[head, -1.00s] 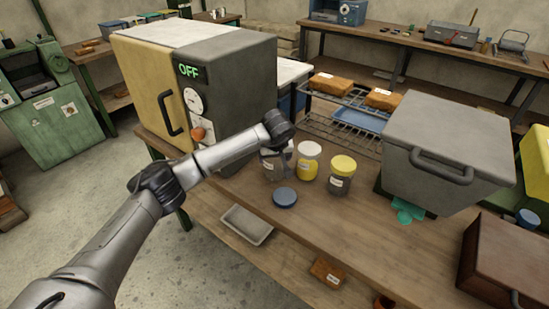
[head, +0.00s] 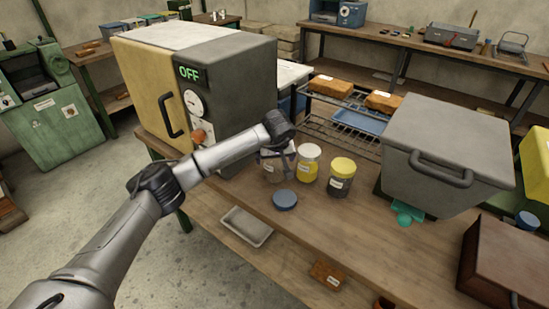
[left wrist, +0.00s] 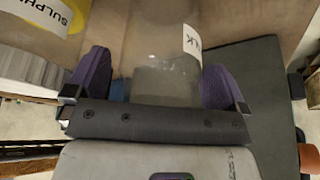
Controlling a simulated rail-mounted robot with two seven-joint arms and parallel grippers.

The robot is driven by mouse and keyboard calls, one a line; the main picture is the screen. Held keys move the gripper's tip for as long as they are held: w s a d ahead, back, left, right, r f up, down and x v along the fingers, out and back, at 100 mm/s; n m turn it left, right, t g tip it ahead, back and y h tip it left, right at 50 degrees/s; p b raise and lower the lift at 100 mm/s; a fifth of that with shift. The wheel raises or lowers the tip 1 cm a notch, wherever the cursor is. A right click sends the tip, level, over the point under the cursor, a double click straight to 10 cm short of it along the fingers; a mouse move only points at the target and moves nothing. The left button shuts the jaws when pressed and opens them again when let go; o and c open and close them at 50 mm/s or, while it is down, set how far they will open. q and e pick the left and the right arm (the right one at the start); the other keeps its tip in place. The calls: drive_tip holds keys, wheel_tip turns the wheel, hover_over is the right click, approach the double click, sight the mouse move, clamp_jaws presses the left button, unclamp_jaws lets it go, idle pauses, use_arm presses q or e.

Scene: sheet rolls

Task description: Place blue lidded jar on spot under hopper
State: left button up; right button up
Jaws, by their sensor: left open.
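My left gripper (head: 276,160) is open, with its purple fingers on either side of a clear, greyish jar (head: 270,174). In the left wrist view the jar (left wrist: 166,75) stands between the fingers, with a white label ending in "LK"; I cannot tell whether the fingers touch it. My gripper hides the jar's top. The grey hopper (head: 445,150) with a dark handle stands at the right. A green piece (head: 404,212) shows under its lower left edge. My right gripper is not in view.
A white-lidded jar with yellow contents (head: 308,163) and a yellow-lidded jar (head: 341,177) stand right of the held-around jar. An oven (head: 235,85) reading OFF stands behind left. A wire rack (head: 335,135) is behind.

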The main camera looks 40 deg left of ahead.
use_arm(q)
drive_tip(key=p+v, duration=0.3)
drive_tip(key=v, duration=0.8)
drive_tip(key=d+f+t+h, duration=0.1)
drive_tip(key=d+f+h, duration=0.3)
drive_tip(key=d, duration=0.5)
drive_tip(key=d+f+t+h, duration=0.1)
drive_tip(key=d+f+h, duration=0.3)
drive_tip(key=d, duration=0.6)
drive_tip(key=s+d+r+n+t+h, duration=0.3)
drive_tip(key=s+d+n+h, duration=0.2)
drive_tip(key=d+n+h, duration=0.25)
drive_tip(key=s+d+r+n+t+h, duration=0.2)
drive_tip(key=s+d+n+t+h, duration=0.15)
drive_tip(key=d+n+h, duration=0.4)
drive_tip(key=s+a+f+n+t+y, duration=0.35)
drive_tip(key=a+f+n+y, duration=0.45)
drive_tip(key=n, duration=0.9)
drive_tip(key=s+a+f+n+t+y, duration=0.2)
drive_tip(key=s+a+f+n+y, duration=0.15)
drive_tip(key=n+y, duration=1.1)
drive_tip(key=s+f+n+g+h, duration=0.1)
drive_tip(key=s+f+n+g, duration=0.5)
drive_tip(key=s, duration=0.5)
drive_tip(key=s+f+n+g+h, duration=0.2)
drive_tip(key=s+f+n+g, duration=0.4)
drive_tip(key=s, duration=0.6)
drive_tip(key=shift+s+a+f+n+g, duration=0.25)
drive_tip(key=shift+a+f+n+g, duration=0.1)
drive_tip(key=shift+a+n+g, duration=0.15)
